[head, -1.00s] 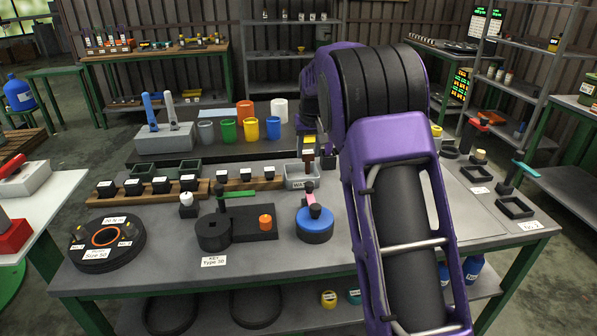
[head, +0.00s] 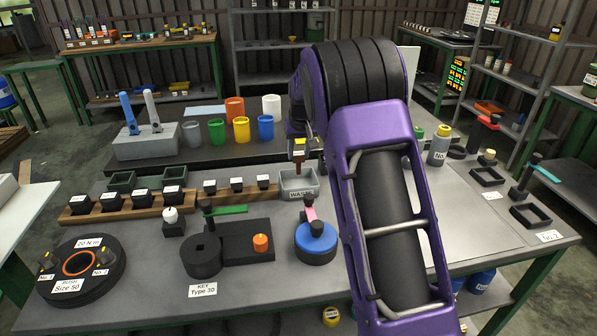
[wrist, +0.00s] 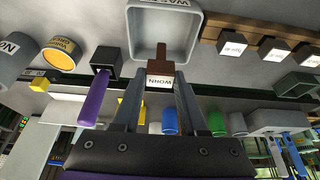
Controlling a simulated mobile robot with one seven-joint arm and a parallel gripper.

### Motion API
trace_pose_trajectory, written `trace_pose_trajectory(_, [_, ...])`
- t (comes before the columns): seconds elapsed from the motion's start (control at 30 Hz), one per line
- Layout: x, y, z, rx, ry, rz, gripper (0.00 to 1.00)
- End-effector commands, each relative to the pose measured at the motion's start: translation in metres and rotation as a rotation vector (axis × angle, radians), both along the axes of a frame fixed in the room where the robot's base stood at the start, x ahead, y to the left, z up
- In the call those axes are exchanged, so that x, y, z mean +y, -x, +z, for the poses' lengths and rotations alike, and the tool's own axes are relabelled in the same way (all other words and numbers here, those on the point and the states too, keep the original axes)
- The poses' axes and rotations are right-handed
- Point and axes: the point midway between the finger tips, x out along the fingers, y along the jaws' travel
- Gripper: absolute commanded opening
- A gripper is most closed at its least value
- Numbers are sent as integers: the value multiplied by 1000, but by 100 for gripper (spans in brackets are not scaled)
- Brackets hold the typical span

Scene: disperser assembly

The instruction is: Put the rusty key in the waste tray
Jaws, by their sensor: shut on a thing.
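My gripper (head: 299,153) is shut on the rusty key (wrist: 160,52), a brown piece with a pale block marked "WORN" between the fingers. The key (head: 299,171) hangs down from the gripper at the grey waste tray (head: 299,192). In the wrist view the key's brown end overlaps the open waste tray (wrist: 195,35), whose inside looks empty. I cannot tell how far the key's tip is above the tray floor. My gripper also shows in the wrist view (wrist: 159,80), one finger on each side of the block.
A wooden rack (head: 140,206) with labelled black blocks stands left of the tray. A blue round part (head: 316,246) with a black knob is in front of it. Coloured cups (head: 241,129) stand behind. A purple-handled part (wrist: 97,95) stands near the gripper in the wrist view.

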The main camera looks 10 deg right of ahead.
Motion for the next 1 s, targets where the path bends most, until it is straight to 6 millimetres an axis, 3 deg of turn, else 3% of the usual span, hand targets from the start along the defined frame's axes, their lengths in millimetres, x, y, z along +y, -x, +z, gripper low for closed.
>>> trace_pose_trajectory(0.4, [0,0,-51,0,0,-1,0])
trace_pose_trajectory(0.77, [0,0,-56,-2,0,-1,0])
trace_pose_trajectory(0.8, [0,0,-56,-1,0,-1,46])
trace_pose_trajectory(0.93, [0,0,-55,0,0,-1,69])
trace_pose_trajectory(1.0, [0,0,-55,0,0,-1,72])
